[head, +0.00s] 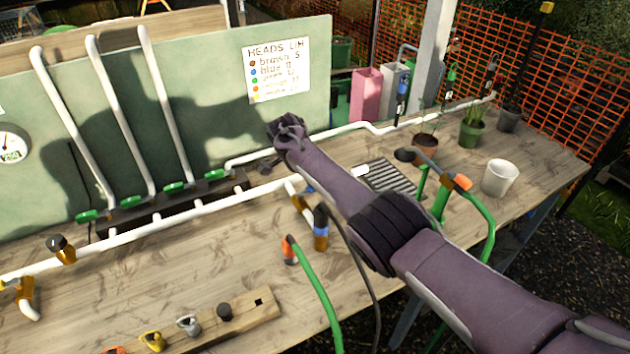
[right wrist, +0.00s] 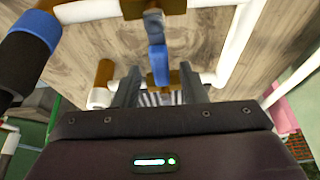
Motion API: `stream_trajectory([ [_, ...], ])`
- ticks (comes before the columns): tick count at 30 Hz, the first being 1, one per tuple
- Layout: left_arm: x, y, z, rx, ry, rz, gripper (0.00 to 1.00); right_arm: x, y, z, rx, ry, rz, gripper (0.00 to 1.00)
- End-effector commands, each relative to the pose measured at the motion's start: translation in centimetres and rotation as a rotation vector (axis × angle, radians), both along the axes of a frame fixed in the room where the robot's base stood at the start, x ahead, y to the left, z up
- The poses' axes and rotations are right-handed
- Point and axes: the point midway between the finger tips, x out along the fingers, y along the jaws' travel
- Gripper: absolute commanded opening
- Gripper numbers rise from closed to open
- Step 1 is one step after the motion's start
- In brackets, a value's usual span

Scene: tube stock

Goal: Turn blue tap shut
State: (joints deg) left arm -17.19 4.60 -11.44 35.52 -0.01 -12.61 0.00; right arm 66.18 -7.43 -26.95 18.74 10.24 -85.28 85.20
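The blue tap's lever (right wrist: 157,62) shows in the right wrist view beside brass-coloured fittings (right wrist: 188,82) and white pipe. In the head view only a small bit of blue (head: 309,188) shows beside my arm, which covers the rest. My right gripper (right wrist: 158,78) is open. Its two dark fingers stand apart on either side of the lever's lower end; I cannot tell whether they touch it. In the head view my arm hides those fingers. A black connector with a blue band (head: 320,230) is near the tap; it also shows in the right wrist view (right wrist: 30,42). My left gripper is not in view.
White pipes (head: 165,225) run along the wooden bench (head: 215,265). Several green taps (head: 173,187) stand by the green board (head: 215,110). A green hose (head: 318,290), a metal grate (head: 385,177), plant pots and a white cup (head: 499,178) are around my arm. A fitting block (head: 265,305) lies in front.

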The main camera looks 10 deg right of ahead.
Motion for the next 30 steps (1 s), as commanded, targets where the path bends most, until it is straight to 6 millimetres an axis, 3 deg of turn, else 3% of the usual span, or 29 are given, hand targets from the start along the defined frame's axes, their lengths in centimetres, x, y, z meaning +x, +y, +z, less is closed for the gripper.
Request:
stream_trajectory([
  [8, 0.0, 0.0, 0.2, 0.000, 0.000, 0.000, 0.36, 0.0, 0.3, 0.6, 0.000, -0.001, 0.004, 0.38],
  [21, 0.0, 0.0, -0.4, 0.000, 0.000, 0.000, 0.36, -0.6, 2.6, 6.4, 0.000, -0.001, 0.000, 0.38],
  [30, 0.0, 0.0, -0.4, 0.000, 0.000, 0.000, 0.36, -0.7, 2.9, 7.2, 0.001, 0.000, 0.000, 0.38],
])
